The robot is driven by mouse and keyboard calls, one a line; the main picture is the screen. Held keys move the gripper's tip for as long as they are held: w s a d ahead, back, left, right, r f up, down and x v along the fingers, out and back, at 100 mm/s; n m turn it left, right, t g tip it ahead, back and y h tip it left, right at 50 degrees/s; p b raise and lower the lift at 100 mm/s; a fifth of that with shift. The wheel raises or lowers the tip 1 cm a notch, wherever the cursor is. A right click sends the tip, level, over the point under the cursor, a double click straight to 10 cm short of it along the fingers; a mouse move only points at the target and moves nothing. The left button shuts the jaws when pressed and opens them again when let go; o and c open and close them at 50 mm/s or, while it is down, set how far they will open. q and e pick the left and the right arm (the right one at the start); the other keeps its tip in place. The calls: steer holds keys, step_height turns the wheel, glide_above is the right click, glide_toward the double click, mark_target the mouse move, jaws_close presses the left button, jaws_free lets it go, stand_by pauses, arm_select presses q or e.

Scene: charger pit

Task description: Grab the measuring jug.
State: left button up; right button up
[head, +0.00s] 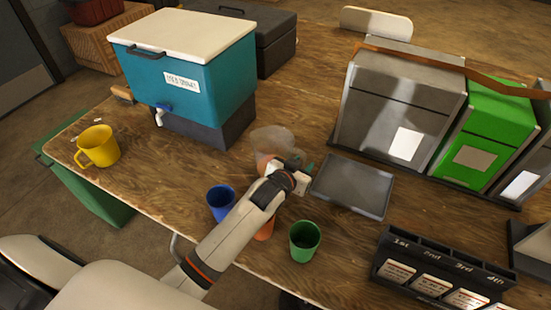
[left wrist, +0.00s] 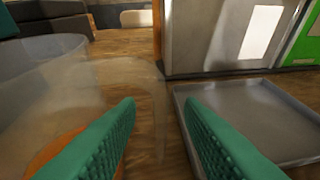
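The measuring jug (head: 272,138) is clear and see-through, with something orange low in it. It stands on the wooden table, just beyond my left gripper (head: 300,168) in the head view. In the left wrist view the jug (left wrist: 60,85) fills the left side. My left gripper (left wrist: 160,110) is open, its two green fingers apart. The left finger overlaps the jug in the picture. A faint clear part of the jug, perhaps its handle, shows between the fingers; I cannot tell if they touch it. My wrist hides part of the jug in the head view. My right gripper is not in view.
A grey tray (head: 352,187) lies right of the gripper. Blue (head: 220,203), orange (head: 265,231) and green (head: 305,240) cups stand near the front edge around my left arm. A teal cooler (head: 185,75) stands behind left, a yellow mug (head: 97,147) at left, grey bins (head: 398,105) behind right.

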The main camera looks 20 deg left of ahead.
arm_select(q)
jaws_close()
steer(key=shift+r, duration=0.15)
stand_by(0.4)
